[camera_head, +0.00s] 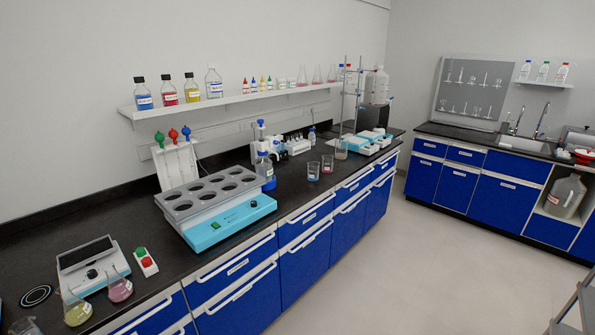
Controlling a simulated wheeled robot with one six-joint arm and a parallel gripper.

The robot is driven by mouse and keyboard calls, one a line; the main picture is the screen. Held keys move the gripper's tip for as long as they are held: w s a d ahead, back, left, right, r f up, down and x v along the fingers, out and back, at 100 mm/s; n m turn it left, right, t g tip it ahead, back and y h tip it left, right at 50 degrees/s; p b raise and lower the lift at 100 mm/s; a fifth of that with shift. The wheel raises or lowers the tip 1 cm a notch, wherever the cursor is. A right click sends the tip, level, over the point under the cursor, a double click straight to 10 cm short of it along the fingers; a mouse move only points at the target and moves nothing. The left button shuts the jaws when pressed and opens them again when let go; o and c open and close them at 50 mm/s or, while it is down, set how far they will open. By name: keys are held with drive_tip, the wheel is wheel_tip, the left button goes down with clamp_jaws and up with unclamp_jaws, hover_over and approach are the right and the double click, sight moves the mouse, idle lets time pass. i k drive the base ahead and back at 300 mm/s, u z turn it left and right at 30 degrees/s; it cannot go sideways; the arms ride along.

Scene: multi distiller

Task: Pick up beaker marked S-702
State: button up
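Two small beakers stand side by side on the black bench beyond the water bath. The left beaker (313,171) has bluish contents and the right beaker (327,164) has reddish contents. Another clear glass vessel (341,150) stands farther back, near the stand with rods. Any markings on them are too small to read, so I cannot tell which one is S-702. My gripper is not in view.
A grey and turquoise water bath (215,210) stands on the near bench. Two flasks, one yellow (77,312) and one pink (119,288), stand by a balance (92,265). A shelf (235,100) with bottles hangs above. Open floor (400,265) lies right of the blue cabinets.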

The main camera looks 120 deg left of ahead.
sight(327, 160)
drive_tip(key=u, duration=0.3)
drive_tip(key=k, duration=0.8)
drive_tip(key=u, duration=1.9)
drive_tip(key=i, duration=1.15)
drive_tip(key=u, duration=1.6)
drive_tip(key=i, duration=2.15)
drive_tip(key=u, duration=3.35)
drive_tip(key=k, duration=0.6)
drive_tip(key=z, duration=0.05)
